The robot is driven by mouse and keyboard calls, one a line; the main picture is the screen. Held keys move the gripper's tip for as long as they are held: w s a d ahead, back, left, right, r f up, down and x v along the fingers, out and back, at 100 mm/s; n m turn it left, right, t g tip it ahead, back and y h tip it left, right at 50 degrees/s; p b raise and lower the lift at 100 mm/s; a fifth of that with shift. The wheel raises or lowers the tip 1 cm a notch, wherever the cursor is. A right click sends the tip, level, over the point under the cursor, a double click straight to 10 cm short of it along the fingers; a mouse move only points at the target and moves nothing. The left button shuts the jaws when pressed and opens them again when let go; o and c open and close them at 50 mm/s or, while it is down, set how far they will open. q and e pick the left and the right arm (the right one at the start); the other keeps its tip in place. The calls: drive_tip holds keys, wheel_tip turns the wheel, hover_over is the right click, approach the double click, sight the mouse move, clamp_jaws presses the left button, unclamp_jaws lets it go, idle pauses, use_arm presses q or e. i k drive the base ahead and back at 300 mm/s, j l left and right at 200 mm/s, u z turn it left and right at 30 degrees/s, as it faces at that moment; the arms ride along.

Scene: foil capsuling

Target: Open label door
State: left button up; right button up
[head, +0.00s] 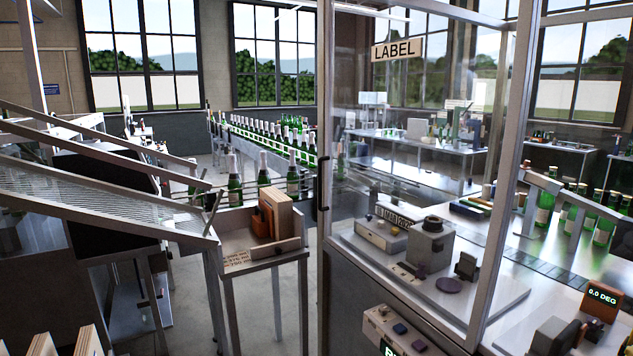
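The label door (400,130) is a clear panel in a pale metal frame, right of centre in the head view. A sign reading LABEL (397,49) is on its upper part. A thin dark upright piece, which looks like a handle, (321,182) shows along its left edge. The panel stands in front of the labelling equipment and looks shut, though I cannot tell for certain. Behind it are a grey block with a dark knob (431,242) and a small box with buttons (381,234) on a metal plate. Neither of my grippers is in view.
A control box (400,335) sits below the door. A small stand (262,260) with a wooden box is left of it. A sloping rack (85,190) fills the left side. Green bottles (265,180) line a conveyor behind. A 0.0 DEG display (603,298) is at right.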

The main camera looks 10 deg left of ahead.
sight(525, 26)
drive_tip(key=i+j, duration=0.85)
drive_tip(key=i, duration=0.1)
